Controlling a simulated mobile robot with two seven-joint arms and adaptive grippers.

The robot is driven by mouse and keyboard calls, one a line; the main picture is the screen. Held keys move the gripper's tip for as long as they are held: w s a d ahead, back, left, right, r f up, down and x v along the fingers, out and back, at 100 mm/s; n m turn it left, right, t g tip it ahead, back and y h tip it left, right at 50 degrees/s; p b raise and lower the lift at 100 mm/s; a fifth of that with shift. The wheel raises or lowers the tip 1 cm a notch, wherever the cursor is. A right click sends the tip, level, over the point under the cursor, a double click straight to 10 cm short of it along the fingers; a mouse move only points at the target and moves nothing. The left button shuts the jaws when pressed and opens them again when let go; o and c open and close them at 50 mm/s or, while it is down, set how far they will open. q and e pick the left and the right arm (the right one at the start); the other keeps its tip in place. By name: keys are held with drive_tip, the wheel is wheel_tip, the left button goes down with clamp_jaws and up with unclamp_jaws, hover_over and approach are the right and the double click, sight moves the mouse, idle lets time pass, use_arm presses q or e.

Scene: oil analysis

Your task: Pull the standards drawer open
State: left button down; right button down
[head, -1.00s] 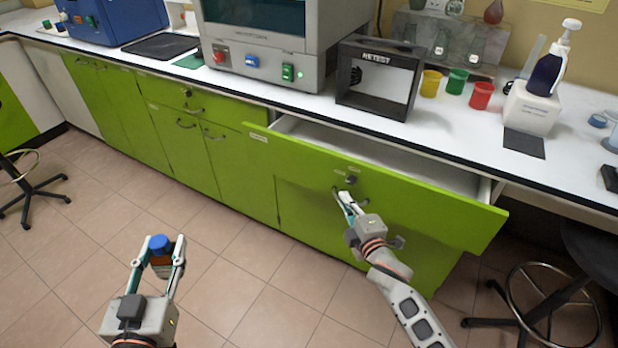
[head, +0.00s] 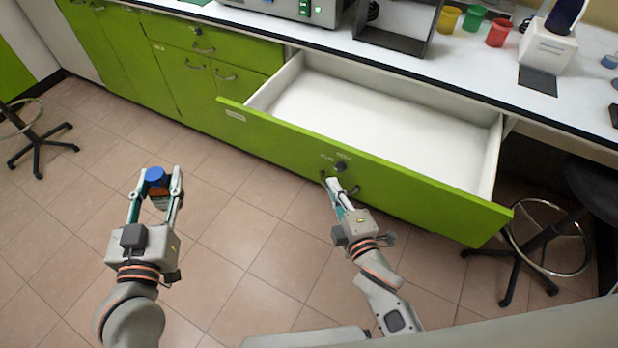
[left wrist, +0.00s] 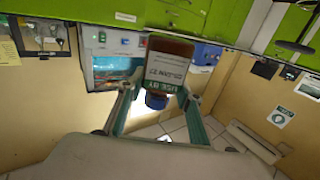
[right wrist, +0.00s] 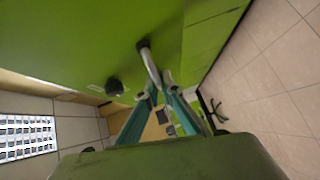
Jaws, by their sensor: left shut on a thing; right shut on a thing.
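The standards drawer (head: 300,150) is a wide green-fronted drawer with a white inside, pulled well out from under the counter in the head view. It looks empty. My right gripper (head: 334,184) is shut on its handle (head: 355,189). The right wrist view shows the metal handle (right wrist: 149,62) between the fingertips, beside a round dark lock (right wrist: 114,87). My left gripper (head: 160,178) is shut on a brown bottle (head: 158,192) with a blue cap (head: 156,177), held over the floor. In the left wrist view the bottle (left wrist: 168,62) shows a white label.
The white counter (head: 400,65) runs above the drawer, with a dark box frame (head: 395,45) and yellow, green and red cups (head: 498,33). A dark stool (head: 540,240) stands right of the drawer, another stool (head: 40,145) at far left. Tiled floor is clear between.

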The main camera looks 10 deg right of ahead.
drive_tip(key=shift+s+a, duration=0.15)
drive_tip(key=shift+s, duration=0.1)
drive_tip(key=c, duration=2.5)
unclamp_jaws()
drive_tip(key=shift+s, duration=0.1)
drive_tip(key=v, duration=1.1)
drive_tip(key=shift+s, duration=0.35)
use_arm(q)
drive_tip(key=shift+r, duration=0.1)
